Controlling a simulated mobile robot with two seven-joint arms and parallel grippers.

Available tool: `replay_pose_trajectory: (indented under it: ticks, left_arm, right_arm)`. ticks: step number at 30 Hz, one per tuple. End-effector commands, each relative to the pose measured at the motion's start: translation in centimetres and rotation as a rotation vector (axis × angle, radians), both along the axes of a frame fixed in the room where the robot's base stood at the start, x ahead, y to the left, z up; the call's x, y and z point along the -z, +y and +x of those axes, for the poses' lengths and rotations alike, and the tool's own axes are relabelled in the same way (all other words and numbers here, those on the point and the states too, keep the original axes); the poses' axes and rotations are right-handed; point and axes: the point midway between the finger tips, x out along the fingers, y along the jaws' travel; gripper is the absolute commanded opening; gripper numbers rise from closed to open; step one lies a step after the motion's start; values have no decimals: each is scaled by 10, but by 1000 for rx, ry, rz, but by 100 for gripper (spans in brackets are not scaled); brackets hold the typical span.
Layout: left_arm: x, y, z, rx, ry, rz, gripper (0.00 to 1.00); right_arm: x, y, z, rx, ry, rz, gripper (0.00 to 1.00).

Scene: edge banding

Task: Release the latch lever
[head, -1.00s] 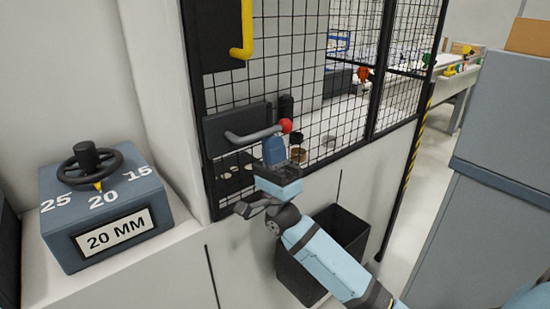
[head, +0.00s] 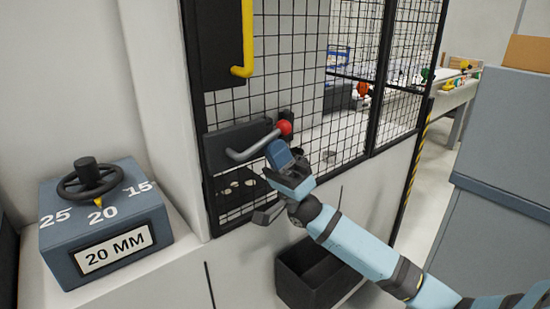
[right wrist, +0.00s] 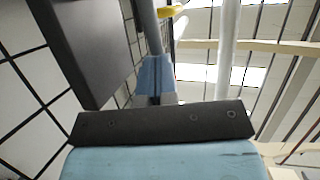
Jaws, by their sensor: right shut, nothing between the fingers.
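The latch lever is a grey bent bar with a red ball knob (head: 284,128), fixed to a dark plate (head: 228,139) on the mesh door. It slants up to the right. My right gripper (head: 277,153) is shut and empty, with its blue fingertips pointing up just under the lever near the knob. In the right wrist view, a grey bar (right wrist: 150,28), apparently the lever, meets the blue fingertips (right wrist: 155,76); I cannot tell if they touch. The dark plate (right wrist: 92,45) is to their left. My left gripper is not in view.
A yellow handle (head: 247,45) is above the lever on the door frame. A blue-grey box with a handwheel (head: 90,180) and a "20 MM" label stands at left. A dark open bin (head: 312,272) hangs below my right arm. A grey cabinet (head: 500,170) is at right.

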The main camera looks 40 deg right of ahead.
Motion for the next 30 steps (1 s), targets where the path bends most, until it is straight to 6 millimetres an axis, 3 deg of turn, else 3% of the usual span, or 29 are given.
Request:
replay_pose_trajectory:
  ticks: [18,30]
  left_arm:
    - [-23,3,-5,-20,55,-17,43]
    - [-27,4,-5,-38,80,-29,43]
  right_arm:
    - [-47,8,-1,0,-44,-550,0]
    - [-53,16,-1,-1,-48,-611,0]
